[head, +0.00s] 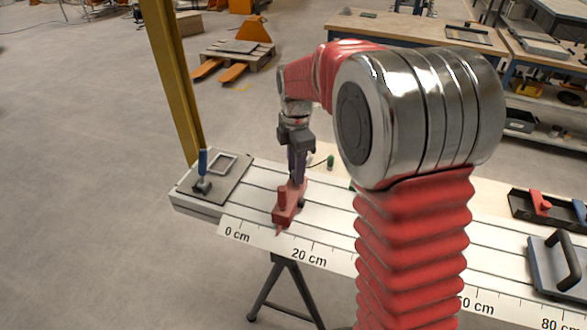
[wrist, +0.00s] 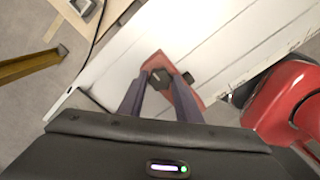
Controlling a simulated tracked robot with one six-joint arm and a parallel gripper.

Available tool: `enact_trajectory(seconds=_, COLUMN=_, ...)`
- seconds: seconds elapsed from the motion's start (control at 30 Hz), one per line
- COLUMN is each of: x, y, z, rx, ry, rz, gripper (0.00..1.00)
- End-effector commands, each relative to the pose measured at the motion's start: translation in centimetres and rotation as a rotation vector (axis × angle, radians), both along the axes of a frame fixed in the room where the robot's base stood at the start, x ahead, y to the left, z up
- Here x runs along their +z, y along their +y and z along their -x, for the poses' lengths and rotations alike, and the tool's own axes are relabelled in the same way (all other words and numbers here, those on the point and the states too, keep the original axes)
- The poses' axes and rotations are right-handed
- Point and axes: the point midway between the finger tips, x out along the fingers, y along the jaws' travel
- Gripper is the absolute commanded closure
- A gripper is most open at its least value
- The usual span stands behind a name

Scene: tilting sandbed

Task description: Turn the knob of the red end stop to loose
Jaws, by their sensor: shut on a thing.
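The red end stop (head: 285,212) sits on the pale slotted bed, above the scale between 0 cm and 20 cm. My gripper (head: 297,178) reaches down onto its far part from above. In the wrist view the two dark fingers (wrist: 160,84) come down over the red end stop (wrist: 186,98), with the dark knob (wrist: 157,92) between them. My gripper is shut on the knob. The fingers hide part of it, and its turn setting cannot be read.
A dark plate (head: 222,188) with a blue-handled clamp (head: 203,165) lies at the bed's left end. A green-tipped piece (head: 330,161) stands behind the gripper. A plate with a black handle (head: 556,262) and a black tray (head: 520,207) are at right.

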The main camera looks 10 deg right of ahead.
Motion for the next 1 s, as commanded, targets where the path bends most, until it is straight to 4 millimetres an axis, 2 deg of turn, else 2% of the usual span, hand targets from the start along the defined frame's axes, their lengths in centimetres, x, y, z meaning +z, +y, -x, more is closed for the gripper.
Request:
enact_trajectory(seconds=0.2, x=0.26, y=-0.31, z=-0.48, rx=0.067, ry=-0.016, rz=0.005, gripper=0.92)
enact_trajectory(seconds=0.67, x=0.31, y=-0.28, z=-0.5, rx=0.081, ry=-0.016, rz=0.005, gripper=0.92)
enact_trajectory(seconds=0.7, x=0.3, y=-0.27, z=-0.48, rx=0.081, ry=-0.016, rz=0.005, gripper=0.67)
enact_trajectory(seconds=0.9, x=0.2, y=-0.16, z=-0.31, rx=0.081, ry=-0.01, rz=0.002, gripper=0.52)
enact_trajectory(seconds=1.0, x=0.15, y=-0.13, z=-0.26, rx=0.081, ry=-0.008, rz=0.003, gripper=0.51)
